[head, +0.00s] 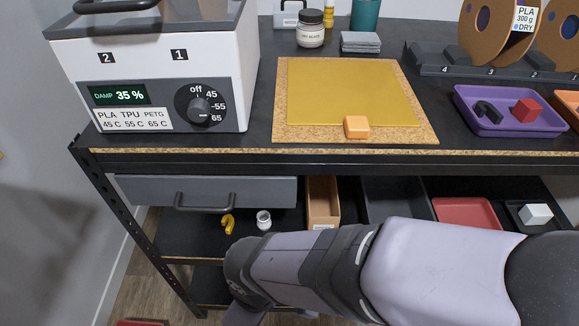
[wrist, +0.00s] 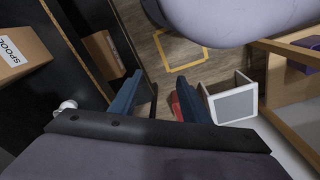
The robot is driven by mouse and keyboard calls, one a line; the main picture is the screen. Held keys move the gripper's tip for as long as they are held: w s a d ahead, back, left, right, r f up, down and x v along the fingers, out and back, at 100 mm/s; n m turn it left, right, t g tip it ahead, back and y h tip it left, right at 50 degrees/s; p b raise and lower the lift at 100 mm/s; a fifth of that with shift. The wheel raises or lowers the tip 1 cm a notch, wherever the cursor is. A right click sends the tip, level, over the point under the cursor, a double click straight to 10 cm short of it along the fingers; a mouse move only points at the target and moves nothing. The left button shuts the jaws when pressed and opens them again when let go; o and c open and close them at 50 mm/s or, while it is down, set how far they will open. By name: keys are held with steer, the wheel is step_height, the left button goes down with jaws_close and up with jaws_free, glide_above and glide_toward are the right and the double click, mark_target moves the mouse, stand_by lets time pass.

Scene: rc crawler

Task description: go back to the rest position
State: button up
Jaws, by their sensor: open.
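My gripper (wrist: 157,90) shows in the wrist view as two blue-tipped fingers standing apart, with nothing between them. It points down past the bench towards the wooden floor. In the head view my arm crosses the lower right in front of the shelves, and the fingertips cannot be made out there.
The dryer box (head: 190,75) stands at the bench's left. Below are a grey drawer (head: 150,190), a yellow hook (head: 228,224) and a small white jar (head: 264,220). A white-framed bin (wrist: 232,102) is near the fingers in the wrist view.

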steer(key=w+d+f+m, duration=0.1)
steer(key=w+d+m, duration=0.4)
steer(key=d, duration=0.6)
steer(key=w+d+m, duration=0.4)
steer(key=d+m, duration=0.3)
steer(key=d, duration=0.3)
step_height(320, 180, up, 30)
steer(key=p, duration=3)
steer(key=shift+a+r+g, duration=0.15)
steer(key=shift+a+g, duration=0.05)
steer(key=shift+g, duration=0.1)
